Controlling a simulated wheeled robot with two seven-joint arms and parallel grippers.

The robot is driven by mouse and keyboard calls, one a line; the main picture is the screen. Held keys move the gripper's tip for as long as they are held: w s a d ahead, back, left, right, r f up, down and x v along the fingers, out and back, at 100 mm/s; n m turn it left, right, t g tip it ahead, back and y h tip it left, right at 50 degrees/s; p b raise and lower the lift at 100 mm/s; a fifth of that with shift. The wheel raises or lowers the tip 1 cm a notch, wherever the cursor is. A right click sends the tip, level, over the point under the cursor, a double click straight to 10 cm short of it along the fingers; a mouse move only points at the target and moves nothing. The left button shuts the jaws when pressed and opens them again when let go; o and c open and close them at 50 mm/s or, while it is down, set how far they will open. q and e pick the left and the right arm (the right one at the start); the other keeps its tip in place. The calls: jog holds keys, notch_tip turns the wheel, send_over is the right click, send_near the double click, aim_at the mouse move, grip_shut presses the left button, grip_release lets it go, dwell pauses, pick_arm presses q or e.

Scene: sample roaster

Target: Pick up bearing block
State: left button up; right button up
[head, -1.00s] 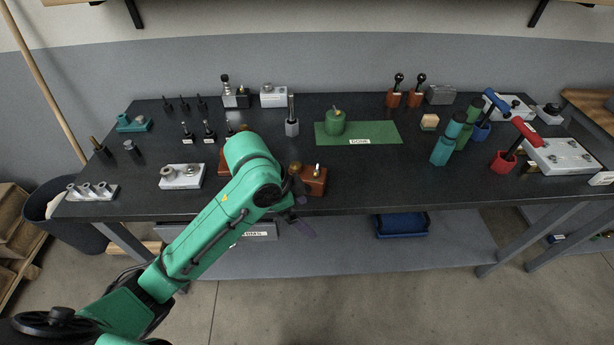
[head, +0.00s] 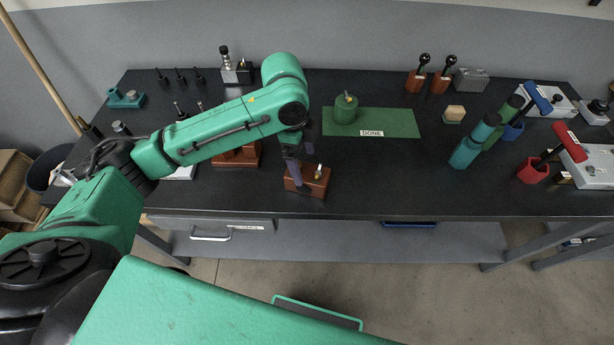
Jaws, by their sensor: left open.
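A small red-brown block (head: 312,186) with a brass-coloured fitting on top sits near the front edge of the dark bench, right of my left arm. It may be the bearing block; no label on it can be read. My left gripper (head: 305,172) points down at this block with its jaws open. One dark purple finger passes in front of the block's left part, and the other is partly hidden behind the wrist. I cannot tell whether the fingers touch the block. My right gripper is not in view.
Another red-brown block (head: 247,158) stands partly behind my left arm. A green mat (head: 395,122) marked DONE holds a green canister (head: 345,108). Teal and green cylinders (head: 466,153) and a red-handled tool (head: 533,172) stand to the right. The bench front between is clear.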

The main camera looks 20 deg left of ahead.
aim_at(307, 172)
pick_arm(q)
jog(key=f, duration=0.2)
jog(key=f+p, duration=0.1)
jog(key=f, duration=0.2)
jog(key=shift+w+d+f, duration=0.2)
jog(key=shift+d+f, duration=0.2)
jog(key=shift+s+f, duration=0.1)
jog(key=shift+c, duration=0.9)
jog(key=c, duration=0.5)
grip_shut()
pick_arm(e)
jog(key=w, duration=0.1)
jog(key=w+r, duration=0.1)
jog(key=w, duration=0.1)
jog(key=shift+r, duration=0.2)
